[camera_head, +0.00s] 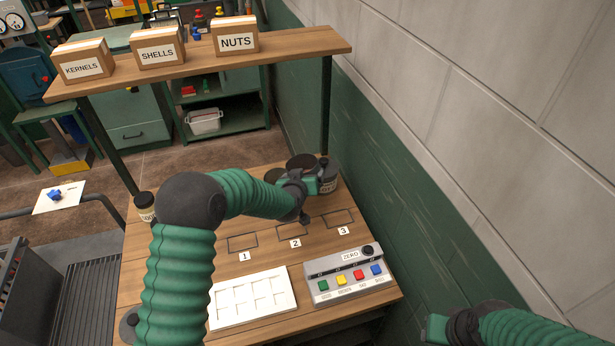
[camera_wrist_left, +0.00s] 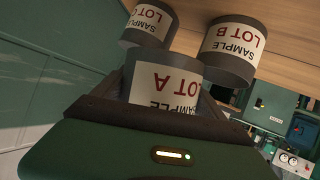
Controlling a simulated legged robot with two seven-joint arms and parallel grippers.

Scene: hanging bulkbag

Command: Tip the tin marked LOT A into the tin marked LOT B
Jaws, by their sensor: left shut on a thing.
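The tin marked LOT A (camera_wrist_left: 175,80) is gripped between the fingers of my left gripper (camera_wrist_left: 165,105). Its label appears upside down in the left wrist view, as the whole view does, so the tin looks roughly upright. In the head view my left gripper (camera_head: 302,180) is at the back of the table, with the dark tin top (camera_head: 300,162) beyond it. The tin marked LOT B (camera_wrist_left: 232,50) stands beside it on the table, partly hidden by my arm in the head view. My right gripper (camera_head: 437,327) is at the lower right, its fingers unclear.
The tin marked LOT C (camera_wrist_left: 148,25) stands close by, near the wall. The table (camera_head: 190,250) carries outlined spots 1, 2 and 3, a white tray (camera_head: 252,300) and a button panel (camera_head: 345,275). A shelf with boxes (camera_head: 235,35) spans above. A small jar (camera_head: 145,208) stands left.

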